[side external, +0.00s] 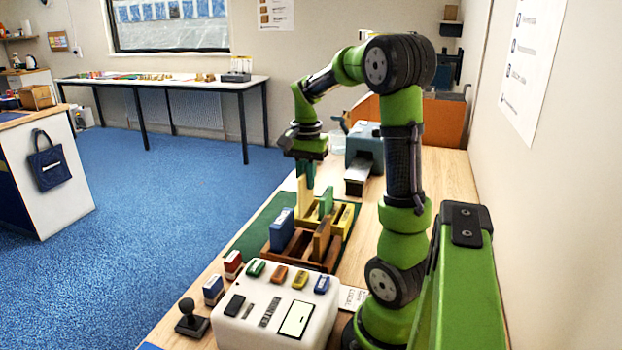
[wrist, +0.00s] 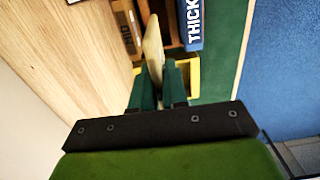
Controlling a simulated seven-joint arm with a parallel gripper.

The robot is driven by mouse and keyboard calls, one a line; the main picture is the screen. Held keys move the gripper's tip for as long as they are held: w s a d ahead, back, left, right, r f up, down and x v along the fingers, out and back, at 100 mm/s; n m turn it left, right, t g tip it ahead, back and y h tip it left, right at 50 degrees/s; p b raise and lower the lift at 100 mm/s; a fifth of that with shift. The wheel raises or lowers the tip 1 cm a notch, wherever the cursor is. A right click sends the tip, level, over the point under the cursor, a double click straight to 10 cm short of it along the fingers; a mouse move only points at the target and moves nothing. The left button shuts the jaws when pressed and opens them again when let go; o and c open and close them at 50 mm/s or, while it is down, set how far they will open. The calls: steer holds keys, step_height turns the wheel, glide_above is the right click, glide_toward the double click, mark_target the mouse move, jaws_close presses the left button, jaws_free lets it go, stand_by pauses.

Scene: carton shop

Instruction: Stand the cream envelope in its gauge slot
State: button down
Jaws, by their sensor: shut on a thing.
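The cream envelope (side external: 302,194) is a thin upright piece below my gripper (side external: 305,172) in the side view. My gripper is shut on it. In the wrist view, the envelope (wrist: 153,48) runs edge-on from between the green fingers (wrist: 159,80), slightly slanted. The gauge is a brown wooden rack (side external: 272,257) with a yellow rack (side external: 337,232) behind it. The envelope's lower end is over or at the yellow rack; I cannot tell whether it is in a slot. A blue block (side external: 282,231), marked THICK in the wrist view (wrist: 191,22), stands beside it.
A tan piece (side external: 321,240) and a green piece (side external: 326,203) stand in the racks. A green mat (side external: 252,238) lies under them. A white box with coloured blocks (side external: 262,322) stands in front. A grey-blue machine (side external: 364,146) is behind. Bare wood lies to the right.

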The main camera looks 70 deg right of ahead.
steer(key=s+d, duration=0.3)
steer(key=d, duration=0.4)
steer(key=s+d, duration=0.3)
steer(key=d, duration=0.4)
step_height(320, 180, down, 7)
steer(key=shift+w+a, duration=0.25)
steer(key=shift+f, duration=0.6)
stand_by(0.6)
steer(key=shift+f, duration=0.35)
steer(key=shift+f, duration=0.3)
stand_by(0.3)
steer(key=shift+f, duration=1.05)
